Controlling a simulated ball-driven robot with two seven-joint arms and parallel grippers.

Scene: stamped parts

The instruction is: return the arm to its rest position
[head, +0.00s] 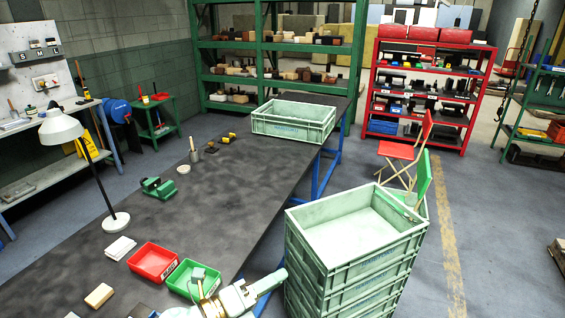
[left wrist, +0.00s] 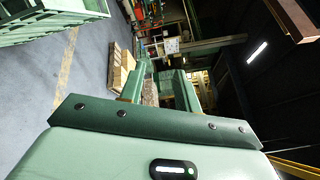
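My left gripper (head: 268,284) shows at the bottom of the head view, in front of the bench's near edge and left of the crate stack. In the left wrist view its two fingers (left wrist: 161,85) stand apart with background between them, and I see nothing held. My right gripper is in neither view. The task names no object.
The dark bench (head: 215,212) bears a red bin (head: 154,262), a green bin (head: 180,279), a lamp (head: 62,130), a green vise (head: 158,188) and a crate (head: 293,121). Stacked green crates (head: 350,270) stand right of my gripper.

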